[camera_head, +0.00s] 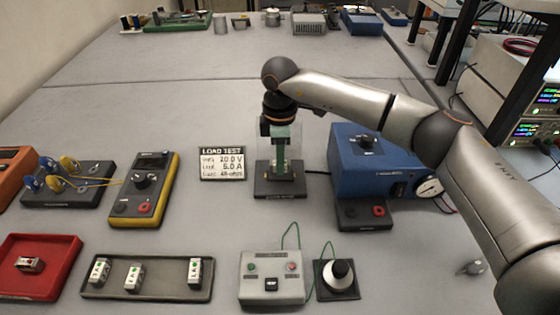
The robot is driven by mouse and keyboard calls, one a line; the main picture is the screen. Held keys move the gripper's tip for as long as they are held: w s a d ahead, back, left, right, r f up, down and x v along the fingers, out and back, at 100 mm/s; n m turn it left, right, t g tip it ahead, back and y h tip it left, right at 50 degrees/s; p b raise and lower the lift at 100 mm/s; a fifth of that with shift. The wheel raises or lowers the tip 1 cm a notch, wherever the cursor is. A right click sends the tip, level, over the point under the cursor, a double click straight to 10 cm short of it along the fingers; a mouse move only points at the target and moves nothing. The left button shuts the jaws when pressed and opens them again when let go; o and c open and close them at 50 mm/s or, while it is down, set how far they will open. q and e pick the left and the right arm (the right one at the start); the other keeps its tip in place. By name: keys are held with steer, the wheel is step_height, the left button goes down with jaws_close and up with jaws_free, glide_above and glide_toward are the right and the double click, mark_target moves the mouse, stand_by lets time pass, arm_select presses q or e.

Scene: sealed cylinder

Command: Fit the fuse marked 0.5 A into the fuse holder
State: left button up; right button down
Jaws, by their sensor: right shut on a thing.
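My right gripper (281,130) points straight down at the clear-walled stand on a black base (280,187), which looks like the fuse holder. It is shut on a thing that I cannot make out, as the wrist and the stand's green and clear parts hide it. A long dark tray (165,290) at the front left holds three white block-like fuses: one on the left (100,270), one beside it (134,278) and one near the right end (195,271). Their ratings are too small to read surely. My left gripper is not in view.
A red tray (60,258) holds a small part (28,265). A "LOAD TEST" card (222,163) lies left of the stand, a blue power unit (355,165) right of it.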

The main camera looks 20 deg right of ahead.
steer(key=shift+f, duration=0.75)
steer(key=shift+f, duration=0.1)
steer(key=shift+f, duration=0.15)
steer(key=c, duration=0.7)
jaws_free()
steer(key=shift+r, duration=0.25)
step_height(320, 180, up, 12)
steer(key=shift+r+b, duration=0.1)
steer(key=shift+b, duration=0.6)
